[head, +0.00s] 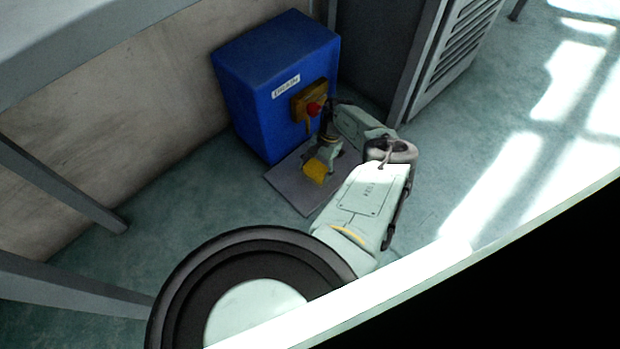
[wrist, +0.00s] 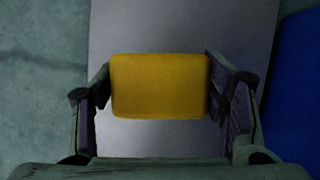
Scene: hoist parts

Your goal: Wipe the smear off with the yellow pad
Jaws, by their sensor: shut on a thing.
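The yellow pad (wrist: 160,86) is held between the two fingers of my gripper (wrist: 163,95) in the wrist view, with a finger against each side. The pad (head: 316,171) also shows in the head view, low over a grey plate (head: 289,187) on the floor. My gripper (head: 325,158) is just above the plate there. I cannot tell whether the pad touches the plate. No smear can be made out on the bare parts of the plate; the pad and gripper cover part of it.
A blue box (head: 262,90) with a label and a red button (head: 313,108) on a yellow-brown housing stands right behind the plate. A louvred grey cabinet (head: 455,45) stands at the upper right. Grey legs and a wall are at the left. Floor right of my arm is clear.

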